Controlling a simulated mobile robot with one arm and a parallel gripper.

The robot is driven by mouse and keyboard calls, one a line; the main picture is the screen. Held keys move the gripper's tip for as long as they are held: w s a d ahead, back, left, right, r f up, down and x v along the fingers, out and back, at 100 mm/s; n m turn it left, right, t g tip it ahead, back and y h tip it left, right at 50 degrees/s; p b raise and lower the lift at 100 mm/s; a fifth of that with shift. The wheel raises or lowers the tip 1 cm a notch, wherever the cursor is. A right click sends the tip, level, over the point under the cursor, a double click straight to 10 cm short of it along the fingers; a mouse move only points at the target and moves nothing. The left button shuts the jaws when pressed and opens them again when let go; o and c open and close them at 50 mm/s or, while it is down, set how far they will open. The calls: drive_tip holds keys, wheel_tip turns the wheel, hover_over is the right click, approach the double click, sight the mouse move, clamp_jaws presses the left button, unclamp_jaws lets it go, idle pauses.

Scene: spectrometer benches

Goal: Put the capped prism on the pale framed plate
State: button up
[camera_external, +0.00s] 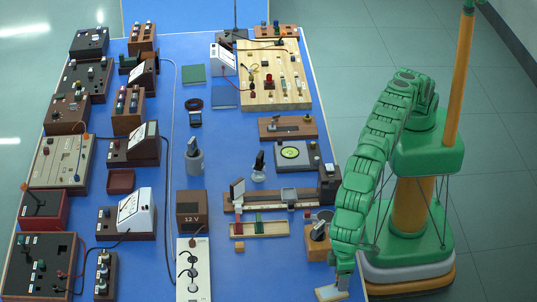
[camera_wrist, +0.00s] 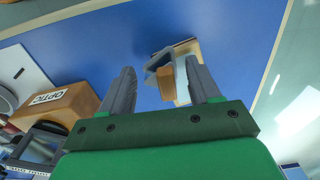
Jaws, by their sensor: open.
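The pale framed plate (camera_external: 328,293) lies at the front right edge of the blue bench in the external view. In the wrist view its pale border (camera_wrist: 188,47) shows beyond my fingers. A small block with a grey top and a tan side, apparently the capped prism (camera_wrist: 167,84), is over the plate in that view. My gripper (camera_external: 343,283) is low beside the plate. Its two grey fingers (camera_wrist: 163,87) are apart, with the block between or just beyond them, nearer the right finger. That finger hides part of block and plate. I cannot tell whether the fingers touch the block.
A wooden box labelled OPTIC (camera_wrist: 60,105) is left of my fingers in the wrist view; it also shows behind my gripper in the external view (camera_external: 317,246). A small wooden cube (camera_external: 239,246) lies farther left. Bare blue bench surrounds the plate's left side.

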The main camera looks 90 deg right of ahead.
drive_tip(key=shift+r, duration=3.85)
